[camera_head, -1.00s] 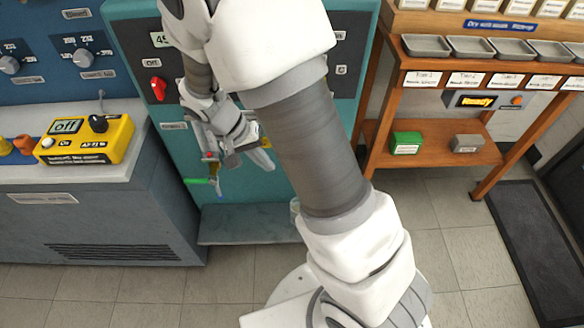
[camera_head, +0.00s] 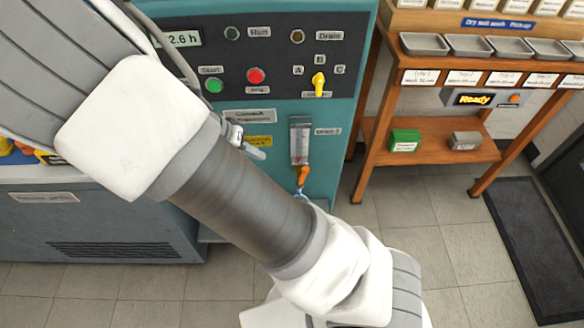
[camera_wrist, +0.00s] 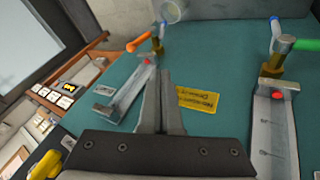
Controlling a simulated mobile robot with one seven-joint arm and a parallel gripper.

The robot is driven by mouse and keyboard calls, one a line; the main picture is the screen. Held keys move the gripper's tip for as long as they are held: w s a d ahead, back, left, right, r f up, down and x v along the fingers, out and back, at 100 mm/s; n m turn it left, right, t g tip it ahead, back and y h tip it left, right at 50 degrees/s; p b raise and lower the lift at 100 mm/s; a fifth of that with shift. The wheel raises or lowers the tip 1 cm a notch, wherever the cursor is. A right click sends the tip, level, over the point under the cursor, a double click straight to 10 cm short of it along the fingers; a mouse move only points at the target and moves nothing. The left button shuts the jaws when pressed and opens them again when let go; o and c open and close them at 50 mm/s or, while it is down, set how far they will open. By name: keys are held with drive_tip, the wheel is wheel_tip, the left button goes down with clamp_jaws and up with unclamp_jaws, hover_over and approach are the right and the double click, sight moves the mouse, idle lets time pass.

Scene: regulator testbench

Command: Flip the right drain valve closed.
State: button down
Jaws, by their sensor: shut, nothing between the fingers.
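The right drain valve has an orange handle (camera_head: 302,177) below the right sight tube (camera_head: 300,142) on the teal cabinet. In the wrist view its orange handle (camera_wrist: 139,42) sticks out sideways to the left from a brass body with a blue outlet. My gripper (camera_head: 258,154) is partly hidden by my arm, left of the right tube in the head view. In the wrist view my gripper (camera_wrist: 162,75) is shut and empty, its tips between the two tubes, apart from the orange handle. The left valve's green handle (camera_wrist: 305,44) shows at the right edge; my arm hides it in the head view.
A yellow label (camera_wrist: 198,101) lies beside the fingers. A clear cup (camera_wrist: 172,10) is beyond the valves. A panel with a yellow selector knob (camera_head: 319,84) is above the right tube. A wooden shelf (camera_head: 430,160) stands to the right.

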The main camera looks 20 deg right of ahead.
sight(303, 177)
drive_tip(key=s+d+f+b, duration=0.1)
drive_tip(key=d+f+b, duration=0.3)
drive_tip(key=d+f, duration=0.5)
drive_tip(key=shift+b, duration=0.3)
idle(0.6)
